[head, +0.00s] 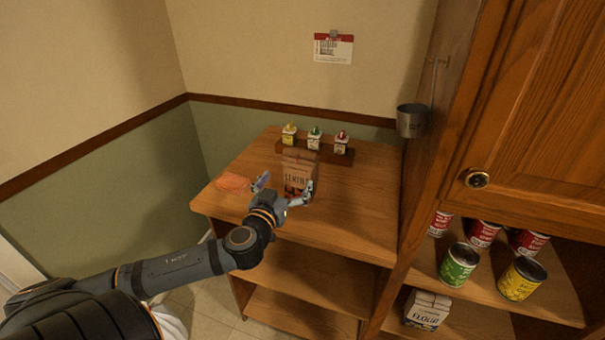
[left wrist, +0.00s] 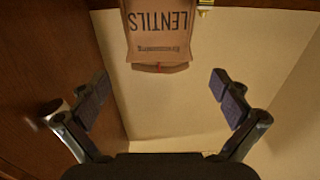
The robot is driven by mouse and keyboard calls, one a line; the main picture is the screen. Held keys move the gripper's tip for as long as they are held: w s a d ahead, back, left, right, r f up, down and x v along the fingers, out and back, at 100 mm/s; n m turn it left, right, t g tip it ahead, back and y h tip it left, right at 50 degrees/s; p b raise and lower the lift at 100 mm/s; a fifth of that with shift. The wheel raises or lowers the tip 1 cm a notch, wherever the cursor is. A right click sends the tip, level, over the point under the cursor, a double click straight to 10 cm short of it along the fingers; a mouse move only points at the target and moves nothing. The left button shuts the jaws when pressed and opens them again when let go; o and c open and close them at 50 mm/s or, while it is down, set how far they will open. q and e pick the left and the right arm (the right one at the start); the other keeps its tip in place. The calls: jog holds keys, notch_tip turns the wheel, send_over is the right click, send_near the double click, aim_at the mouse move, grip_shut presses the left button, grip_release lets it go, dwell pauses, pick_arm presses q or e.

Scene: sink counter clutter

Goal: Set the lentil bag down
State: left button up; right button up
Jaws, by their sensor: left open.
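The lentil bag (head: 299,165), brown paper with LENTILS printed on it, stands upright on the wooden counter top (head: 345,220), in front of the small spice jars. My left gripper (head: 283,188) is open and empty just in front of the bag, its fingers spread and partly covering the bag's lower part. In the left wrist view the lentil bag (left wrist: 160,30) appears upside down at the top middle, beyond and apart from the two open fingertips. My right gripper is not in view.
A rack (head: 324,153) with three small jars stands behind the bag. An orange cloth-like item (head: 233,183) lies at the counter's left. A metal cup (head: 411,120) hangs on the cabinet side at right. Cans (head: 458,264) and a flour bag (head: 427,310) sit on the right shelves. The counter's right part is clear.

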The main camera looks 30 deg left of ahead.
aim_at(301, 161)
pick_arm(q)
jog(key=b+x, duration=0.1)
jog(key=x, duration=0.2)
jog(key=shift+f, duration=0.1)
jog(key=shift+x, duration=0.85)
jog(key=shift+w, duration=0.1)
jog(key=p+x, duration=0.1)
jog(key=x, duration=0.4)
jog(key=shift+d, duration=0.15)
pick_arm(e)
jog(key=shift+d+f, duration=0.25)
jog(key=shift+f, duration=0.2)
